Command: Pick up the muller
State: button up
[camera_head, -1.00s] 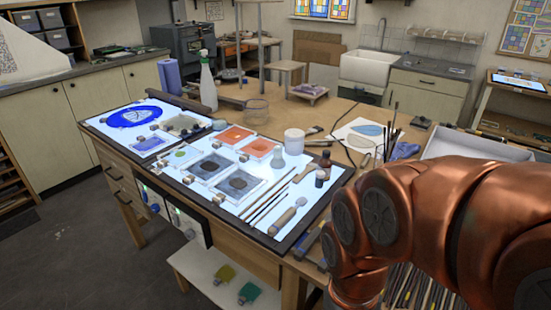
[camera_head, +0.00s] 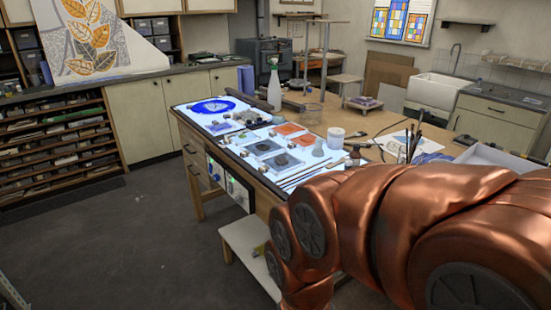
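A small, pale, clear glass piece with a narrow top and wide base, which looks like the muller (camera_head: 318,148), stands upright on the lit table panel (camera_head: 236,150). It is right of the dark square slabs (camera_head: 282,159) and in front of a white jar (camera_head: 335,137). My copper arm fills the lower right and covers the front right of the worktable. My gripper is outside the view, so its fingers and anything in them cannot be seen.
A white spray bottle (camera_head: 274,84) stands at the panel's back. Orange tiles (camera_head: 290,128) lie behind the slabs. A dark bottle (camera_head: 355,154) and brushes (camera_head: 413,141) stand on the right. The grey floor (camera_head: 130,240) at left is clear.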

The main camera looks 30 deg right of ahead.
aim_at(318, 152)
jog(key=u, duration=0.45)
jog(key=i, duration=2)
jog(key=z, duration=1.35)
jog(key=i, duration=0.6)
jog(key=z, duration=0.55)
